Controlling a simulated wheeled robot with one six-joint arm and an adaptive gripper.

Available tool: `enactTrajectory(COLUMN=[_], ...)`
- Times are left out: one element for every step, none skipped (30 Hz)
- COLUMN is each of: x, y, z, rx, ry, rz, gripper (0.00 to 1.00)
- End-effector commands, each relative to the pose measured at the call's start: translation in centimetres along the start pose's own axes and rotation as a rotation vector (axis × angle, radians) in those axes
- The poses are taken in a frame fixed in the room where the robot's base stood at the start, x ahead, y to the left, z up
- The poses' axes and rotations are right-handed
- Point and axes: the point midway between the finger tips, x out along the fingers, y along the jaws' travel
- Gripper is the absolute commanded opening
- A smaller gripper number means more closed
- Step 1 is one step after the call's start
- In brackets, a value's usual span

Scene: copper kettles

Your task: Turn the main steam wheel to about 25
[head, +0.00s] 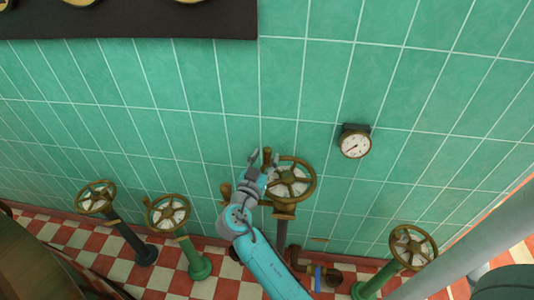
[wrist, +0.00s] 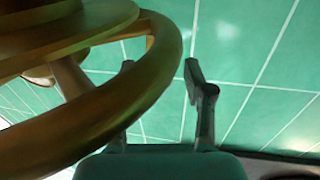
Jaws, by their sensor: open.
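A brass spoked wheel (head: 290,183) with a pale centre plate stands on an upright pipe below the gauge, by the tiled wall. No readable label marks it as the main steam wheel. My gripper (head: 259,160) is open at its left side. In the wrist view the wheel's rim (wrist: 168,50) curves across the left half and hides part of one finger. The other finger of my gripper (wrist: 160,72) shows clear of the rim on the right. I cannot tell whether the fingers touch the rim. The round white gauge (head: 355,143) is on the wall; its numbers are too small to read.
Other brass wheels stand at left (head: 95,197), left of centre (head: 168,213) and right (head: 413,247). A pale thick pipe (head: 465,230) slants across the lower right. A dark panel (head: 130,22) hangs upper left. The floor (head: 110,265) is red and white checks.

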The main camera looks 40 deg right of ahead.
Motion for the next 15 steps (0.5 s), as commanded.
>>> enactTrajectory(x=[0.7,1.0,1.4,1.6,1.8,2.0,2.1,2.1,2.2,2.3,2.3,2.3,2.3,2.3,2.3], y=[0.0,0.0,0.0,0.0,0.0,0.0,0.0,0.0,0.0,0.0,0.0,0.0,0.0,0.0,0.0], z=[0.0,0.0,0.0,0.0,0.0,0.0,0.0,0.0,0.0,0.0,0.0,0.0,0.0,0.0,0.0], rx=[0.0,0.0,0.0,0.0,0.0,0.0,0.0,0.0,-0.001,-0.001,-0.001,-0.001,-0.001,-0.001,-0.001], ry=[0.0,0.0,-0.001,-0.001,-0.001,-0.001,-0.001,-0.001,-0.001,0.0,0.0,0.0,0.0,0.0,0.0], rz=[0.002,0.002,0.001,0.001,0.001,0.0,0.0,0.0,0.0,-0.001,-0.001,-0.001,-0.001,-0.001,-0.001], gripper=[0.53,0.53,0.53,0.53,0.53,0.53,0.53,0.53,0.53,0.53,0.53,0.53,0.53,0.53,0.53])
